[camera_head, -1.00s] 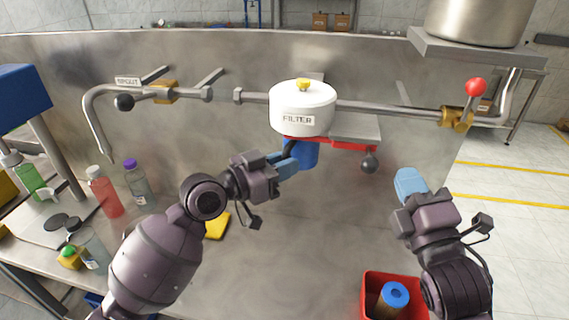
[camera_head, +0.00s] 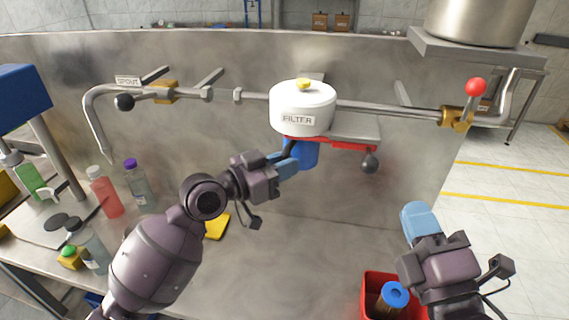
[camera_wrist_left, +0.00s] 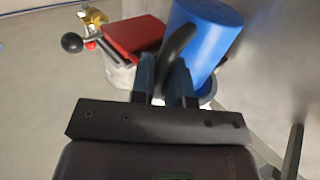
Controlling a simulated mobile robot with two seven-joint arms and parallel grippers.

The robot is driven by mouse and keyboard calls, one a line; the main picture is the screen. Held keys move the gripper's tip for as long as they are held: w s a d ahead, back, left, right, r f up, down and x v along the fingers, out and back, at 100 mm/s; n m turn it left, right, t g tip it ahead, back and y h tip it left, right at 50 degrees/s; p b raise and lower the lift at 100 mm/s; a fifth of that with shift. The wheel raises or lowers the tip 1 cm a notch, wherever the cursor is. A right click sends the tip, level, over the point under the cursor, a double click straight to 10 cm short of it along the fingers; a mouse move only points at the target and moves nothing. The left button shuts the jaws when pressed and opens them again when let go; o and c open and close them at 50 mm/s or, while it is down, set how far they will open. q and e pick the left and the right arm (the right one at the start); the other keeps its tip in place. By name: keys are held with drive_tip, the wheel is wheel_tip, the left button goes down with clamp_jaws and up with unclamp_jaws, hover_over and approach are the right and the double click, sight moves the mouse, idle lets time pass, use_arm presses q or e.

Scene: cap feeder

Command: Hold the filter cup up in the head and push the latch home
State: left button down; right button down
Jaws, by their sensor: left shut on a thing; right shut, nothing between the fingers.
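The white filter head (camera_head: 302,105) hangs on the pipe, labelled FILTER, with a yellow knob on top. The blue filter cup (camera_head: 308,155) is directly under it. My left gripper (camera_head: 290,162) is shut on the cup's dark handle, which shows between its fingers in the left wrist view (camera_wrist_left: 178,45). The cup's top rim is hidden. The red latch (camera_head: 345,145) lies under the head and reaches right, with a dark ball knob (camera_head: 369,163) at its end; the knob also shows in the wrist view (camera_wrist_left: 72,42). My right gripper (camera_head: 420,212) is shut and empty, below and right of the knob, apart from it.
A red bin (camera_head: 368,285) holding a blue-ended cartridge (camera_head: 394,296) stands beside my right arm. A valve lever with a red ball (camera_head: 475,87) is on the pipe at right. Bottles (camera_head: 105,195) and a yellow sponge (camera_head: 217,225) are at left. The middle counter is clear.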

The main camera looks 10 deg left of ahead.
drive_tip(key=shift+s, duration=0.1)
use_arm(q)
drive_tip(key=c, duration=1)
unclamp_jaws()
drive_tip(key=shift+c, duration=0.2)
